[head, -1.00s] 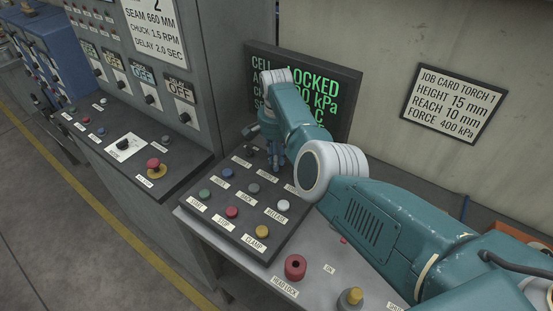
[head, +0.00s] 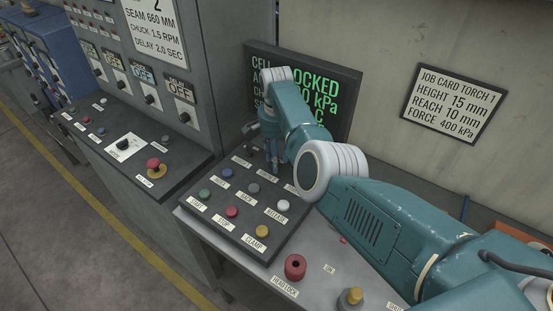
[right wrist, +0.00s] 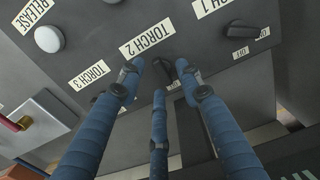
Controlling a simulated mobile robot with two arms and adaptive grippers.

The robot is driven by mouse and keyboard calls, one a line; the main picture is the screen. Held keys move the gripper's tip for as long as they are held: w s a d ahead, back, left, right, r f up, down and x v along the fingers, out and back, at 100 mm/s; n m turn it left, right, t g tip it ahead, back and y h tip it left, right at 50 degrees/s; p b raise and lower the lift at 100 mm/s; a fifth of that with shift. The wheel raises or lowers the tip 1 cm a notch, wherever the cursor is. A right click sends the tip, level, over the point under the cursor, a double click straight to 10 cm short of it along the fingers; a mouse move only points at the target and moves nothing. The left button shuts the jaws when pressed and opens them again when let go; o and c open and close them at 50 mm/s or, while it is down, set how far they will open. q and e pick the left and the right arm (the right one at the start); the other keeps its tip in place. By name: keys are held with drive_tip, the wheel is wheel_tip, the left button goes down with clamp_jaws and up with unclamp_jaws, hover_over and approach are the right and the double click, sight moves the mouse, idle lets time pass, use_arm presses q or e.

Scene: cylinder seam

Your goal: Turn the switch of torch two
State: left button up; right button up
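The torch two switch (right wrist: 164,69) is a small dark knob beside the white TORCH 2 label (right wrist: 147,37) in the right wrist view. My right gripper (right wrist: 160,75) has three blue fingers, spread apart around this knob, with visible gaps to it. Whether any fingertip touches the knob or panel, I cannot tell. In the head view the right gripper (head: 271,156) points down at the back of the sloped button panel (head: 226,240), and hides the switch. My left gripper is in neither view.
The torch one knob (right wrist: 240,30) with OFF labels and the white release button (right wrist: 48,38) lie nearby. The TORCH 3 label (right wrist: 88,75) is beside the left finger. A screen (head: 345,90) stands close behind my right arm. A red head lock knob (head: 295,267) is in front.

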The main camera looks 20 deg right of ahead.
wheel_tip(320, 180, up, 12)
drive_tip(key=shift+f, duration=0.2)
idle(0.5)
